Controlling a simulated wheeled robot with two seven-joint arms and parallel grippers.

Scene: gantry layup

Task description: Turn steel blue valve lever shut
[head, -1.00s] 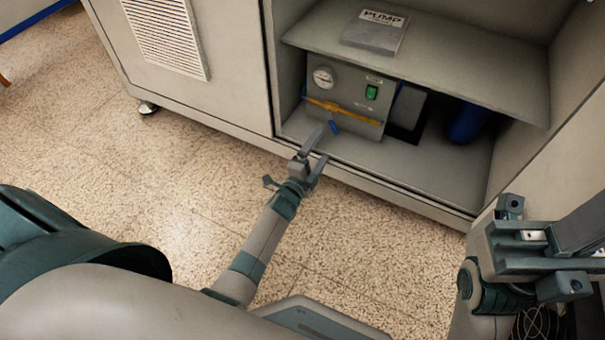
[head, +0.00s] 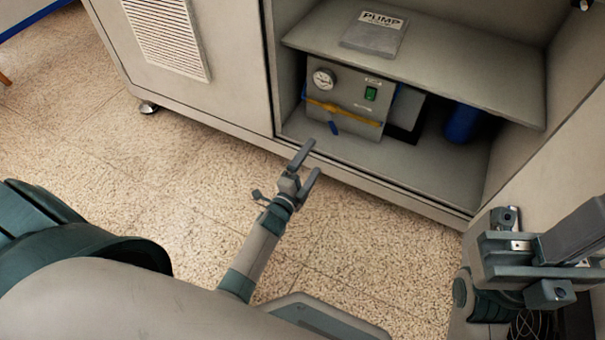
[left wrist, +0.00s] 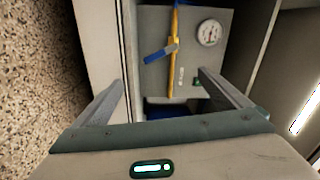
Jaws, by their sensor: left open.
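The steel blue valve lever (head: 334,127) sits on a yellow pipe (head: 352,114) across the front of the grey pump box (head: 340,84) in the cabinet. The lever sticks out at an angle from the pipe. It also shows in the left wrist view (left wrist: 158,54), slanting across the space ahead of my fingers. My left gripper (head: 310,160) is open and empty, in front of the cabinet opening and apart from the lever. My right gripper (head: 560,245) is partly in view at the right edge; its jaw opening is unclear.
The cabinet shelf (head: 470,75) hangs above the pump box and carries a pump label plate (head: 374,33). A round gauge (head: 323,78) and a green switch (head: 371,94) are on the box. A blue cylinder (head: 463,122) stands to the right. The floor in front is clear.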

